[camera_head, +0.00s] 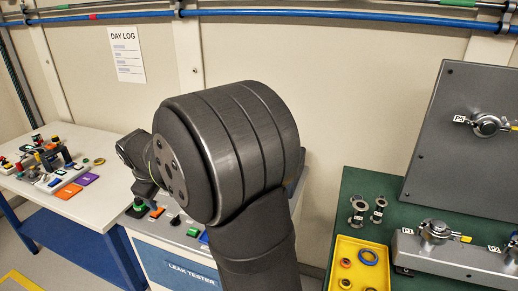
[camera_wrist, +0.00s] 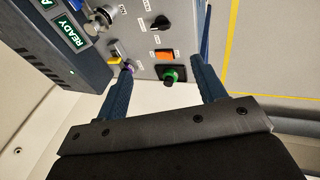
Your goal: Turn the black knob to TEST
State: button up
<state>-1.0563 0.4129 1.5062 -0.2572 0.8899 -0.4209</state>
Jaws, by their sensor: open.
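The black knob (camera_wrist: 160,23) sits on the grey panel of the leak tester (camera_wrist: 135,40), near the top of the wrist view. Small white labels stand around it, too small to read, so I cannot tell its setting. In the head view the knob (camera_head: 175,219) is a small dark shape on the tester's top, just past my arm. My gripper (camera_wrist: 164,66) is open and empty. Its two blue fingers are spread either side of the orange switch and green button, with the knob beyond the fingertips.
An orange rocker switch (camera_wrist: 165,54) and a green button (camera_wrist: 171,75) sit close to the knob. A silver connector (camera_wrist: 101,20) and a lit READY sign (camera_wrist: 71,32) are left of it. A green bench (camera_head: 340,215) with a yellow tray (camera_head: 341,285) stands right of my arm.

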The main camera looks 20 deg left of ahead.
aim_at(174, 218)
jog(key=w+a+r+g+h, duration=0.1)
jog(key=w+a+g+h, duration=0.1)
jog(key=w+a+g, duration=0.35)
jog(key=shift+t, duration=0.75)
jog(key=f, duration=0.5)
jog(key=d+f, duration=0.1)
jog(key=f, duration=0.5)
jog(key=w+f, duration=0.1)
jog(key=f, duration=0.5)
jog(key=shift+w+d+f, duration=0.1)
jog(key=shift+d+f, duration=0.05)
jog(key=shift+d, duration=0.25)
jog(key=shift+c, duration=0.2)
jog(key=c, duration=0.9)
